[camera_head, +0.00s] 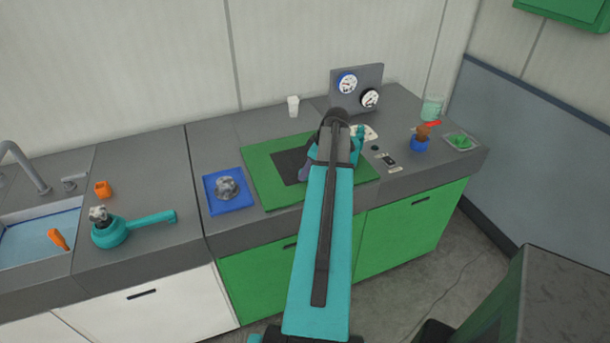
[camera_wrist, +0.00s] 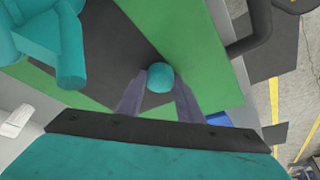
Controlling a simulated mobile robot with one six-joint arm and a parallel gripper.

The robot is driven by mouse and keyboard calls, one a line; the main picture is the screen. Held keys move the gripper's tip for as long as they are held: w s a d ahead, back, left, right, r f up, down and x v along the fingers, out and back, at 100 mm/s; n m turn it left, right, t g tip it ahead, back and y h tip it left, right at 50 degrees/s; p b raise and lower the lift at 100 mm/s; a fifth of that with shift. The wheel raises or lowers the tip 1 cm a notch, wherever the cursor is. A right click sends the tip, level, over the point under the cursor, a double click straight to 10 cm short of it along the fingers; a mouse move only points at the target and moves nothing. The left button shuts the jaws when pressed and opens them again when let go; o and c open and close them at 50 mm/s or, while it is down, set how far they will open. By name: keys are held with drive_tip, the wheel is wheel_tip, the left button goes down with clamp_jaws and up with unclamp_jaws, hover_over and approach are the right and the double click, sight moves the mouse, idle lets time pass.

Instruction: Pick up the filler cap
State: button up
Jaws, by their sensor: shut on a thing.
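A small round teal piece, which looks like the filler cap (camera_wrist: 160,78), sits between the fingertips of my gripper (camera_wrist: 158,84) in the wrist view. My gripper is shut on it, one grey-purple finger on each side. They are over the green mat with its dark centre. In the head view my arm hides the cap, and only part of a finger of my gripper (camera_head: 304,171) shows beside it. A larger teal object (camera_wrist: 52,45) with a stubby spout-like part fills the upper left of the wrist view.
The green mat (camera_head: 262,184) lies on the grey counter. A blue tray (camera_head: 212,206) with a grey lump is left of it, and a teal pan (camera_head: 108,236) further left. A gauge panel (camera_head: 342,103) stands behind. A blue cup (camera_head: 420,145) and small parts are at right.

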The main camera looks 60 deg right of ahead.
drive_tip(key=shift+r, duration=0.2)
drive_tip(key=shift+r+b, duration=0.9)
drive_tip(key=shift+r, duration=0.45)
drive_tip(key=shift+s+a+r, duration=0.1)
drive_tip(key=shift+s+r, duration=0.05)
drive_tip(key=shift+s, duration=0.1)
drive_tip(key=s+a+b, duration=0.1)
drive_tip(key=s, duration=0.4)
drive_tip(key=s+a+r+b, duration=0.1)
drive_tip(key=s+b, duration=0.1)
drive_tip(key=s, duration=0.3)
drive_tip(key=s+a+b, duration=0.1)
drive_tip(key=s+a, duration=0.1)
drive_tip(key=s, duration=0.3)
drive_tip(key=shift+r+b, duration=0.3)
drive_tip(key=shift+b, duration=0.1)
drive_tip(key=shift+w, duration=0.1)
